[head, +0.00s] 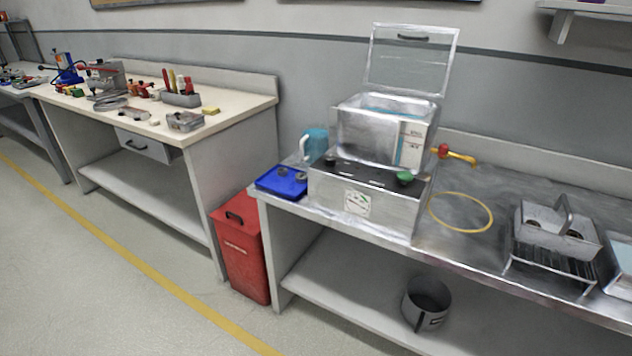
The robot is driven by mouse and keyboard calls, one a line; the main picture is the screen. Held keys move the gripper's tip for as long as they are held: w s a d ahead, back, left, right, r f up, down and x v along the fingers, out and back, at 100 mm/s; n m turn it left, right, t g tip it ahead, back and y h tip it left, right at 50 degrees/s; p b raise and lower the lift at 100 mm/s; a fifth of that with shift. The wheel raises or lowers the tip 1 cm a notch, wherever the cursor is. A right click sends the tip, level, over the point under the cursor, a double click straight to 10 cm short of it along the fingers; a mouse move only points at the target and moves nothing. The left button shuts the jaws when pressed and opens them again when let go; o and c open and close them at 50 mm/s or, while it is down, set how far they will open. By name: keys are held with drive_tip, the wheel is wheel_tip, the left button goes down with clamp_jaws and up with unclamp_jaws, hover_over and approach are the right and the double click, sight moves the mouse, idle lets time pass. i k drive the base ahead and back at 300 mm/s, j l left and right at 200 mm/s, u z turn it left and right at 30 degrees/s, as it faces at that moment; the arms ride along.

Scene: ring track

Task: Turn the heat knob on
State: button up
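A metal bench unit with an open basin (385,135) stands on the steel bench, its lid (408,62) raised upright behind it. A green knob (404,177) sits on the right of the unit's sloped front panel (365,176). A small dark knob (331,159) is on the left of that panel. I cannot read which one is the heat knob or tell its setting. A yellow and red valve handle (456,155) sticks out from the unit's right side. My gripper is not in view.
The steel bench (450,254) holds a yellow ring (461,212), a metal basket (557,232) on a rack, a blue tray (282,182) and a teal jug (316,144). A red bin (241,252) stands between the benches. The floor in front is clear.

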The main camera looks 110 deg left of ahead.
sight(330, 160)
drive_tip(key=u, duration=3.8)
